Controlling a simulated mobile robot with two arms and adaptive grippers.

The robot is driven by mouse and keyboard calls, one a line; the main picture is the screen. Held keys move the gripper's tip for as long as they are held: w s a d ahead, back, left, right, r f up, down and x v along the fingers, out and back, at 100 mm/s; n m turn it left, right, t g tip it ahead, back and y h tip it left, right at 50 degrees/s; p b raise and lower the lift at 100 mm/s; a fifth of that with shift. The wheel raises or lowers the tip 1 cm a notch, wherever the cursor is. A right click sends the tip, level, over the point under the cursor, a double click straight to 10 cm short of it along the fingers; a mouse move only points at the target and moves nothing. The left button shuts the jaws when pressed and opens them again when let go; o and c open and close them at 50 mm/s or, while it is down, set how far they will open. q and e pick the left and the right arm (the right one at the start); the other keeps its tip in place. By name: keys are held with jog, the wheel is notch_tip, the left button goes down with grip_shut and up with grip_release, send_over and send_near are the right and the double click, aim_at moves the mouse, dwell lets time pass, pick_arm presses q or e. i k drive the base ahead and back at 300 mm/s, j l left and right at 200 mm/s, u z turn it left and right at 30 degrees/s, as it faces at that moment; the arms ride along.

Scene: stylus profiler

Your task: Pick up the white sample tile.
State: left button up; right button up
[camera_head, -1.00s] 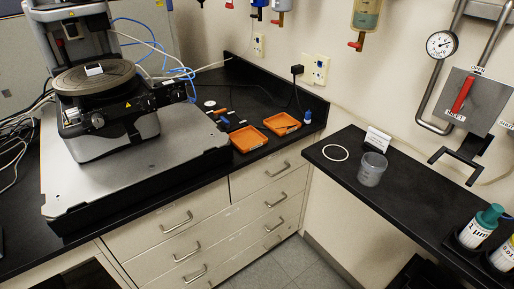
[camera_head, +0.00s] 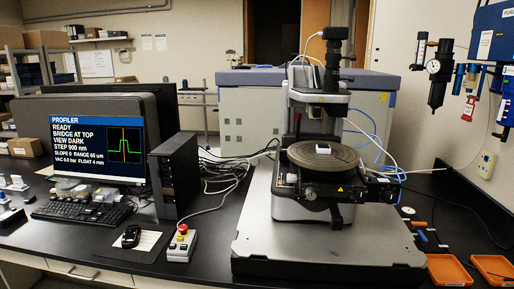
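The white sample tile (camera_head: 323,149) lies on the dark round stage (camera_head: 316,156) of the stylus profiler (camera_head: 320,110), a little right of the stage's middle. The profiler's upper head stands above and behind the tile, with a gap between them. Neither of my grippers shows in the view.
The profiler stands on a grey base plate (camera_head: 325,246). To its left are a control box with a red button (camera_head: 181,243), a black computer tower (camera_head: 176,178), a mouse, a keyboard and a monitor (camera_head: 97,152). Orange trays (camera_head: 448,270) and small tools lie at the right.

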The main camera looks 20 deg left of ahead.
aim_at(320, 149)
jog(key=u, duration=0.2)
jog(key=i+l+u, duration=0.2)
jog(key=i+l, duration=0.4)
jog(key=i+l+u, duration=0.2)
jog(key=i+l, duration=0.45)
